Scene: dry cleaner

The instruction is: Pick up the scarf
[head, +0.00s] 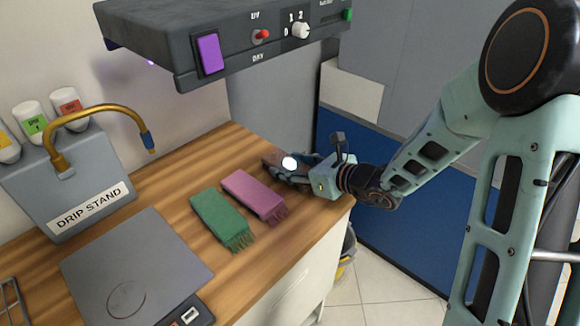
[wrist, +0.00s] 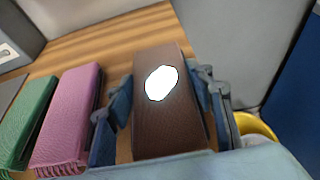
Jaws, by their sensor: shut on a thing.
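Three folded scarves lie side by side at the right end of the wooden counter: a green scarf (head: 222,220), a pink scarf (head: 254,195) and a brown scarf (wrist: 155,125) with a bright white oval spot on its top. The brown scarf also shows in the head view (head: 272,158), partly hidden by my gripper. My gripper (head: 287,168) is shut on the brown scarf, one finger along each long side, as the wrist view (wrist: 160,88) shows. The pink scarf is just left of the left finger. I cannot tell whether the brown scarf is clear of the counter.
A UV lamp box (head: 225,45) overhangs the back of the counter (head: 165,190). A drip stand (head: 70,185) with bottles and a brass spout is at left. A grey plate (head: 137,270) lies in front. A blue panel (head: 385,190) and a yellow-rimmed bin (head: 347,262) are at right.

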